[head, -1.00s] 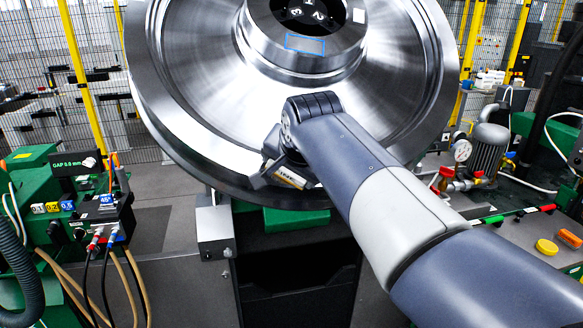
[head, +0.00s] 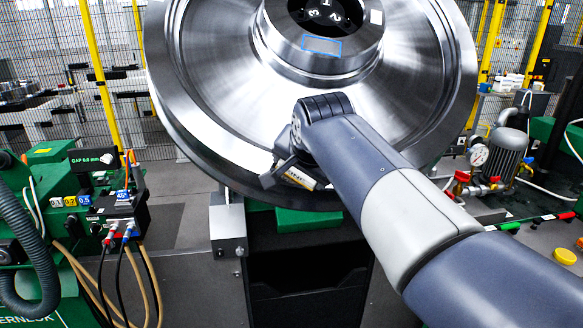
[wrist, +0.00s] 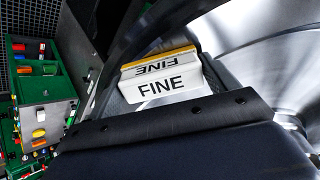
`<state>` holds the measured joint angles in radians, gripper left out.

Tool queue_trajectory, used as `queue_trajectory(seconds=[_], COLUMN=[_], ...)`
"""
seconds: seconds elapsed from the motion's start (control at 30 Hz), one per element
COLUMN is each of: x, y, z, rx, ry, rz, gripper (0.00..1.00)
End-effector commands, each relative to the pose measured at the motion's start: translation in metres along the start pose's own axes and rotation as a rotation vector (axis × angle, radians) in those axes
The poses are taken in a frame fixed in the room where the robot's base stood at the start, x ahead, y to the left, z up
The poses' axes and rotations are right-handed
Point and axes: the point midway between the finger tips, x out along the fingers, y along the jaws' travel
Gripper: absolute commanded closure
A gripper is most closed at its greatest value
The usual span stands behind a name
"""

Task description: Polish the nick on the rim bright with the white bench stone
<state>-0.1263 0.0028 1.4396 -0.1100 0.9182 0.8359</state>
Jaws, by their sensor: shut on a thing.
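The steel rail wheel (head: 215,75) fills the upper middle of the head view, its bright face tilted towards me. My gripper (head: 290,178) is at the wheel's lower rim, shut on the white bench stone (head: 300,177). In the wrist view the stone (wrist: 170,86) is a white block marked FINE, with a yellow strip along its far edge. The wheel's shiny surface (wrist: 245,40) lies just beyond it. I cannot tell whether the stone touches the rim. I cannot make out the nick in either view.
A green unit with hoses (head: 60,205) stands at the left. A pump with a gauge (head: 500,155) stands on the right-hand bench, near a yellow cap (head: 565,257). A grey bracket (head: 228,230) is below the wheel. Yellow posts and mesh fencing stand behind.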

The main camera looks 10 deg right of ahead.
Motion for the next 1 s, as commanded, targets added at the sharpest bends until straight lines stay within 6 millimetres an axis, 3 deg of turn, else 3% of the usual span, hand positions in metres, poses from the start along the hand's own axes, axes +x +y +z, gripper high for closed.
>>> queue_trajectory(seconds=[0.47, 1.0], x=[-0.001, 0.003], y=[0.009, 0.037], z=[-0.005, -0.016], rx=[0.001, 0.000], ry=[0.002, 0.001], rz=[-0.001, 0.002], gripper=[0.37, 0.37])
